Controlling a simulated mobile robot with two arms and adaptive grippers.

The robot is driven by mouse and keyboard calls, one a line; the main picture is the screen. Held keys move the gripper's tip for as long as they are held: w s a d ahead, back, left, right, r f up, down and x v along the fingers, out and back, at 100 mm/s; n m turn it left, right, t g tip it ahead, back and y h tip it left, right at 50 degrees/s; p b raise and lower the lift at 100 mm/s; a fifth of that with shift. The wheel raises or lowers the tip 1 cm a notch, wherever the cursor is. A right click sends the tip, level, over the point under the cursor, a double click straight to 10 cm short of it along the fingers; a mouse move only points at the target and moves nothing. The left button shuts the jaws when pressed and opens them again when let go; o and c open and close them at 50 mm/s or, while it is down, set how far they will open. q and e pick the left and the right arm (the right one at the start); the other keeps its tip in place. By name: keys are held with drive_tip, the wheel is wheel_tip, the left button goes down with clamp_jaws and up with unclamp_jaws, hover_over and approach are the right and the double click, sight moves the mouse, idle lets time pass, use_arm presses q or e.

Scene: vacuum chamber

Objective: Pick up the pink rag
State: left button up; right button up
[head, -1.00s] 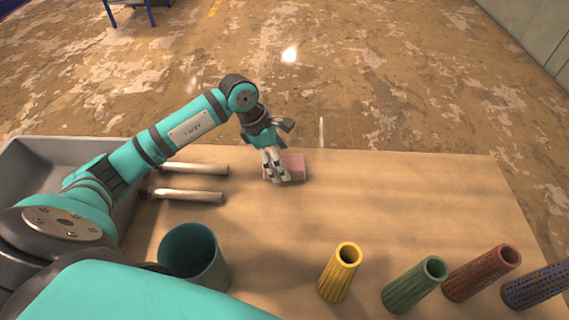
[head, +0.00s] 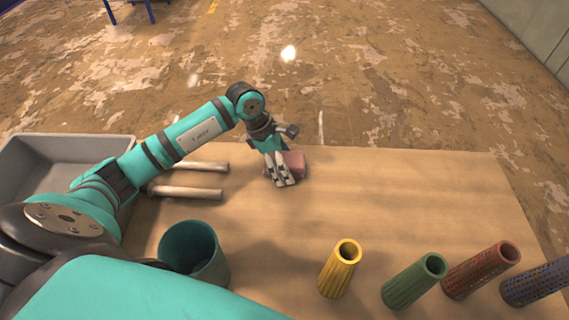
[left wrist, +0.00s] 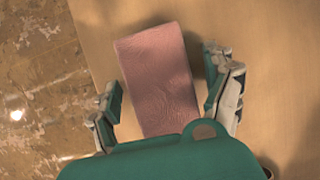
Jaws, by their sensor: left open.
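The pink rag (head: 297,163) is a folded, box-like pad lying on the wooden table near its far edge. In the left wrist view the rag (left wrist: 160,80) lies between the two fingers, with clear gaps to both. My left gripper (head: 281,184) is open and points down at the rag, covering its left part in the head view. In the left wrist view the left gripper (left wrist: 168,95) has its fingers spread on either side of the rag's near half. I cannot tell its exact height above the table. My right gripper is not in view.
A grey bin (head: 75,143) is at the left. Two pale rods (head: 190,193) lie beside it. A teal cup (head: 192,250) stands in front. Yellow (head: 340,270), green (head: 415,280), red (head: 480,270) and blue (head: 537,284) tubes stand along the front right. The table's right middle is clear.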

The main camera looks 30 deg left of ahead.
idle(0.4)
use_arm(q)
drive_tip(key=shift+s, duration=0.15)
drive_tip(key=c, duration=0.9)
drive_tip(key=shift+f, duration=0.1)
drive_tip(key=c, duration=0.3)
